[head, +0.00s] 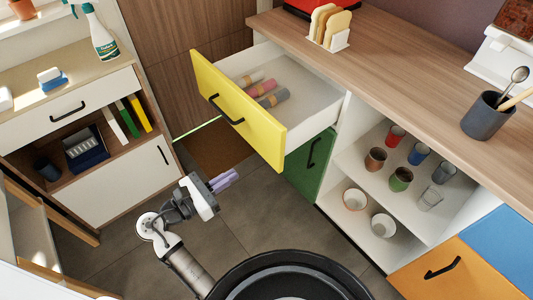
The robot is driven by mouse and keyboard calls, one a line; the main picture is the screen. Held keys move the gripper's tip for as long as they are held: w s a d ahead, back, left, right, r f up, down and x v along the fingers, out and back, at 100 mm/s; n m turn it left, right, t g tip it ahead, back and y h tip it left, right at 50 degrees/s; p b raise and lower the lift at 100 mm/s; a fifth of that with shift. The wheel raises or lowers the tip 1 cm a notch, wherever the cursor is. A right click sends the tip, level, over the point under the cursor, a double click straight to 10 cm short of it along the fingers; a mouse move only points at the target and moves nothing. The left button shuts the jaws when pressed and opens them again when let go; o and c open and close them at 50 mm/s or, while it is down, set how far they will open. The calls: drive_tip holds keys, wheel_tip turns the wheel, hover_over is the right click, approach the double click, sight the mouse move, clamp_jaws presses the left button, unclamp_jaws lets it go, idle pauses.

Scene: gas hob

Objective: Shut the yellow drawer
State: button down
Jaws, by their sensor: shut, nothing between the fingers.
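The yellow drawer (237,108) is pulled out from under the wooden counter, in the upper middle of the head view. Its yellow front has a dark bar handle (227,111). Several rolled cloths (258,87) in beige, pink and grey lie inside it. My gripper (228,180) is shut and empty, with its pale purple fingers pointing right. In the picture it is below and left of the drawer front's lower right end, apart from it over the floor.
A green cabinet door (309,165) is below the drawer. Open shelves with several cups (376,159) stand to its right. A white cabinet (117,182) with books is at the left. The grey floor (255,225) between is clear.

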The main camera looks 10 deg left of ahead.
sight(272, 149)
drive_tip(key=p+x, duration=0.1)
drive_tip(key=x, duration=1)
drive_tip(key=shift+w+d, duration=0.25)
drive_tip(key=shift+w, duration=0.1)
drive_tip(key=p+x, duration=0.5)
drive_tip(key=x, duration=1.9)
drive_tip(key=shift+d, duration=0.1)
drive_tip(key=shift+w+d+r, duration=0.1)
drive_tip(key=shift+d, duration=0.05)
drive_tip(key=shift+w+r, duration=0.1)
drive_tip(key=shift+r, duration=0.1)
